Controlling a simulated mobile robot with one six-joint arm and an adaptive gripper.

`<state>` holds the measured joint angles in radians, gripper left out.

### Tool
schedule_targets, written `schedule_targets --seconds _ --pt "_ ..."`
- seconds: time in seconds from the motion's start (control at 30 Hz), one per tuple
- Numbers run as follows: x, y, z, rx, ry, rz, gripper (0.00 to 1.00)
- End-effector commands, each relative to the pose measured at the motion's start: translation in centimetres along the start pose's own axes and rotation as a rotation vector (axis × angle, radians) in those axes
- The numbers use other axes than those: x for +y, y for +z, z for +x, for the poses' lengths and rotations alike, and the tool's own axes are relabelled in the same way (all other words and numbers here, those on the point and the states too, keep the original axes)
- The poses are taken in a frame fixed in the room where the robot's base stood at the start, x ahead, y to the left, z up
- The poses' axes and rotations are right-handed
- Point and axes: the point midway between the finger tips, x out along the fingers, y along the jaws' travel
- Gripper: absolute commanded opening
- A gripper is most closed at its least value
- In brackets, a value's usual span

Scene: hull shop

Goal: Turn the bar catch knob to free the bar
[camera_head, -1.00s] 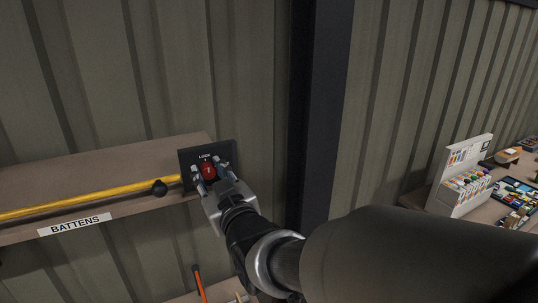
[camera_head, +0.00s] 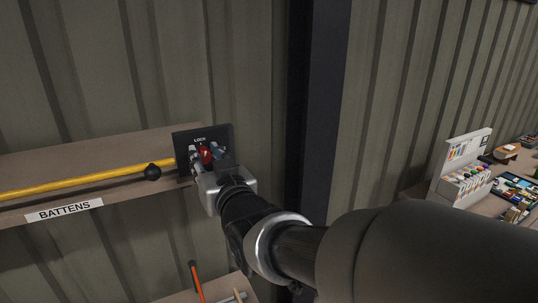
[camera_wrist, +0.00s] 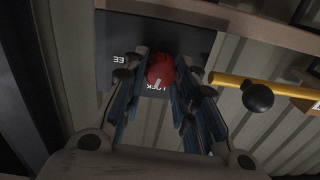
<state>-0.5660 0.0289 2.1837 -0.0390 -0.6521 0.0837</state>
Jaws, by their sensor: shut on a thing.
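The red catch knob (camera_head: 206,154) sits on a dark plate (camera_head: 181,143) at the right end of the shelf. LOCK is printed above the knob. My gripper (camera_head: 206,156) is shut on the knob, a finger on each side. In the wrist view the knob (camera_wrist: 161,69) shows between the fingers, its white mark towards the upside-down LOCK print. Letters reading "EE" show to the left; the rest of that word is hidden by a finger. The yellow bar (camera_head: 86,182) lies along the shelf, with a black ball (camera_head: 152,172) near its right end by the plate.
A dark post (camera_head: 315,110) stands right of the plate. An orange-handled tool (camera_head: 197,283) is below.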

Motion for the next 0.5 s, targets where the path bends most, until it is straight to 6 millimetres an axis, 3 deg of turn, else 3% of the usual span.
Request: schedule_targets --seconds 0.5 --pt "0.07 0.48 -0.02 0.024 0.002 0.488 0.03"
